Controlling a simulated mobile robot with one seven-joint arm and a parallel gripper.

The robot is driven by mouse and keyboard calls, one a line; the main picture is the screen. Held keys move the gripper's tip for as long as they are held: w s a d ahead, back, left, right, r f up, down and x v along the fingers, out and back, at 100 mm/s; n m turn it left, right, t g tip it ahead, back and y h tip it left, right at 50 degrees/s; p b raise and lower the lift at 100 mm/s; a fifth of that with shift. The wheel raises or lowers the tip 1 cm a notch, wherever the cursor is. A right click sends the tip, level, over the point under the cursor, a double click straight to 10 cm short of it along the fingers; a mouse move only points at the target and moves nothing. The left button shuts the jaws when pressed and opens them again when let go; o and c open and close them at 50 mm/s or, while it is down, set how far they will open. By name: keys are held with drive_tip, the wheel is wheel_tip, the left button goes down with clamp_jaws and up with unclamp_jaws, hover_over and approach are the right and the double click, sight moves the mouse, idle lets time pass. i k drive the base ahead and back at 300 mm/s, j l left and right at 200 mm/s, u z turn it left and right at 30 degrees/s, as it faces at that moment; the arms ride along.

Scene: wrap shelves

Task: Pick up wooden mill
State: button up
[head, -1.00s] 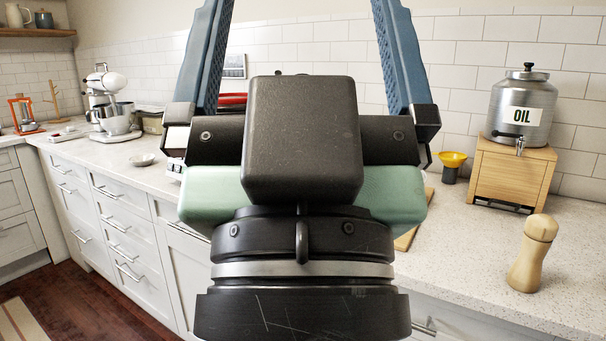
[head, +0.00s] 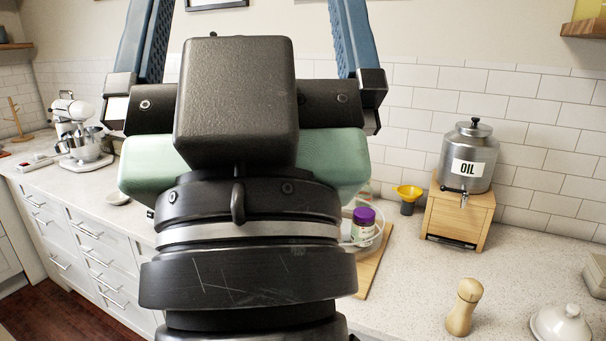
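The wooden mill (head: 463,307) is a pale wood pepper-mill shape with a rounded head. It stands upright on the speckled counter at the lower right of the head view. My gripper (head: 250,40) is raised in front of the camera, left of the mill and well apart from it. Its two blue fingers are spread wide, and their tips run out of the top of the picture. No held object shows between the visible parts of the fingers.
Behind the mill, a metal oil dispenser (head: 468,158) stands on a wooden box (head: 458,215). A yellow funnel (head: 410,192) is beside it. A purple-lidded jar (head: 363,226) stands near a wooden board (head: 372,268). A white domed lid (head: 562,323) sits right of the mill.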

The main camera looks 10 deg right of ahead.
sight(458, 321)
drive_tip(key=i+l+z, duration=0.1)
drive_tip(key=i+z, duration=0.25)
drive_tip(key=i+j+z, duration=0.1)
drive_tip(key=i+z, duration=0.3)
drive_tip(key=i, duration=0.2)
drive_tip(key=i+j+z, duration=0.15)
drive_tip(key=i+z, duration=0.2)
drive_tip(key=i, duration=0.1)
